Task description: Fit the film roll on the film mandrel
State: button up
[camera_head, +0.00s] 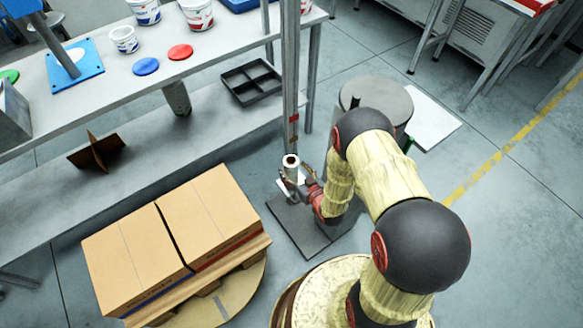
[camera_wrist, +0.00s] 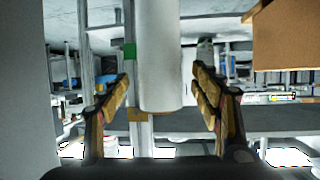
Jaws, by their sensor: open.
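The white film roll (camera_head: 291,173) stands upright beside the grey post in the head view. Its top end shows a brown ring around a dark hole. In the wrist view the roll (camera_wrist: 160,60) is a pale cylinder between my fingers, running out of the top of the picture. My gripper (camera_head: 300,188) is beside the roll, reaching in from the right. In the wrist view my gripper (camera_wrist: 165,82) is open, with a finger on each side of the roll and gaps visible. I cannot clearly make out the film mandrel; what bears the roll is partly hidden.
The grey post (camera_head: 291,80) rises close behind the roll, from a dark base plate (camera_head: 300,228). Two cardboard boxes (camera_head: 205,215) sit at lower left. A bench (camera_head: 110,75) carries tubs and lids. A grey drum (camera_head: 385,95) stands behind my arm. Open floor lies at right.

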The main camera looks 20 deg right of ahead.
jog(key=v, duration=0.9)
